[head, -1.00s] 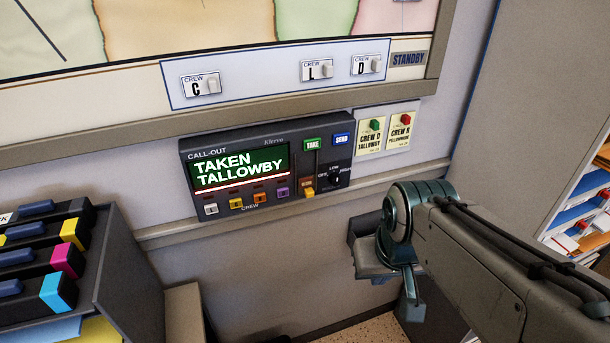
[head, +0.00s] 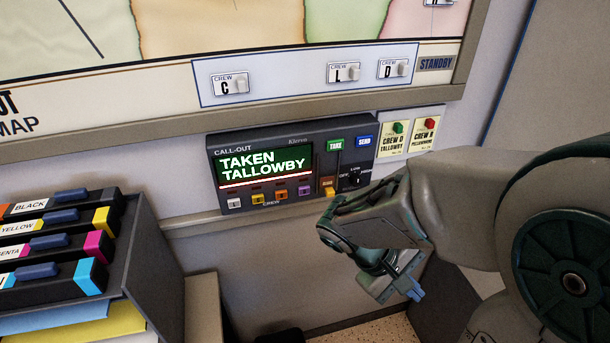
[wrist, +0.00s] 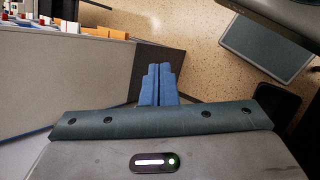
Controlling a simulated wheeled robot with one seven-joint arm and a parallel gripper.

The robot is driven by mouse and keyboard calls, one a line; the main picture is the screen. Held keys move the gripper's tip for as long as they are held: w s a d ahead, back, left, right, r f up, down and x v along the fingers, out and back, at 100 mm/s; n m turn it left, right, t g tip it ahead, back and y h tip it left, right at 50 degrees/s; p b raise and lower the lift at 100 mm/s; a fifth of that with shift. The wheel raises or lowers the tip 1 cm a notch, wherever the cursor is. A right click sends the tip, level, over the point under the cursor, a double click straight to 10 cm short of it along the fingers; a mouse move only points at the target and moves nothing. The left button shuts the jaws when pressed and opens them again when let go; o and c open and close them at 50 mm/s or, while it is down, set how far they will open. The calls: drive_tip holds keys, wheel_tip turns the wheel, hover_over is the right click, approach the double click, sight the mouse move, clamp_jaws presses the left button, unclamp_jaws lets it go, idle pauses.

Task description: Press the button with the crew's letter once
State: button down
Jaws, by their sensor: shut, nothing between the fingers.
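The call-out panel (head: 225,172) is a dark box on the wall in the head view. Its green screen (head: 262,169) reads "TAKEN TALLOWBY". Below it is a row of crew buttons: white (head: 234,203), yellow (head: 257,199), orange (head: 281,195) and purple (head: 304,191). I cannot read letters on them. A green TAKE button (head: 335,145) and a blue SEND button (head: 364,142) sit at its upper right. Crew tags C (head: 229,84), L (head: 343,73) and D (head: 393,68) hang on the standby strip above. My gripper (head: 418,294) is shut and empty, below and right of the panel; its blue fingers show in the wrist view (wrist: 159,84).
Two cards, "CREW D TALLOWBY" (head: 391,147) with a green button and another crew card (head: 424,140) with a red one, are right of the panel. A rack of colour cartridges (head: 135,240) stands at the left. Wall below the panel is clear.

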sight(304, 191)
drive_tip(key=w+a+n+t+p, duration=0.1)
drive_tip(key=w+a+n+t, duration=0.5)
drive_tip(key=a+n+t, duration=0.2)
drive_tip(key=w+a+n+t+h+p, duration=0.1)
drive_tip(key=w+a+n+t+p, duration=0.1)
drive_tip(key=w+a+n+t, duration=0.4)
drive_tip(key=a+n+t, duration=0.3)
drive_tip(key=t, duration=0.1)
drive_tip(key=shift+w+a+h, duration=0.2)
drive_tip(key=shift+w+h, duration=0.1)
drive_tip(key=shift+w, duration=0.05)
drive_tip(key=shift+w+r, duration=0.1)
drive_tip(key=shift+r, duration=0.05)
drive_tip(key=w+a, duration=0.2)
drive_tip(key=w, duration=0.6)
drive_tip(key=shift+w+a+p, duration=0.15)
drive_tip(key=shift+p, duration=0.2)
drive_tip(key=shift+w, duration=0.2)
idle(0.8)
drive_tip(key=shift+w+a, duration=0.15)
drive_tip(key=shift+w, duration=0.05)
